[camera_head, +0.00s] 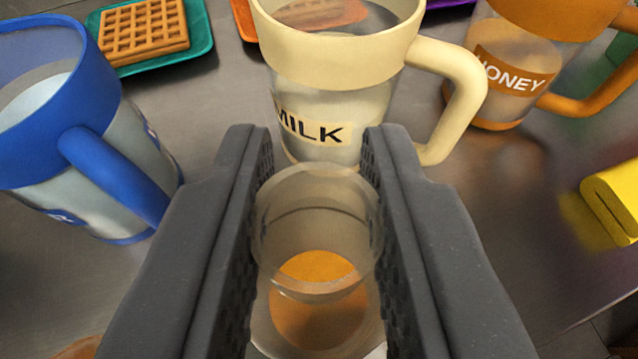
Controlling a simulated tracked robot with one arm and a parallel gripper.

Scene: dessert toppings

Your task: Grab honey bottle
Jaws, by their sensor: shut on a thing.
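My gripper (318,165) is in the middle, its two dark ridged fingers shut on a clear container (318,225). The container is round and see-through, with orange at its bottom. No label on it can be read, so I cannot tell for sure that it is the honey bottle. Its lower part runs off the bottom of the picture. A clear jug with an orange rim and handle, marked HONEY (512,82), stands at the upper right, apart from my gripper.
A cream-rimmed MILK jug (338,60) stands just beyond my fingertips, its handle to the right. A blue-rimmed jug (80,120) stands at the left. A waffle lies on a teal tray (205,30) at the back. A yellow folded thing (612,200) lies at the right.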

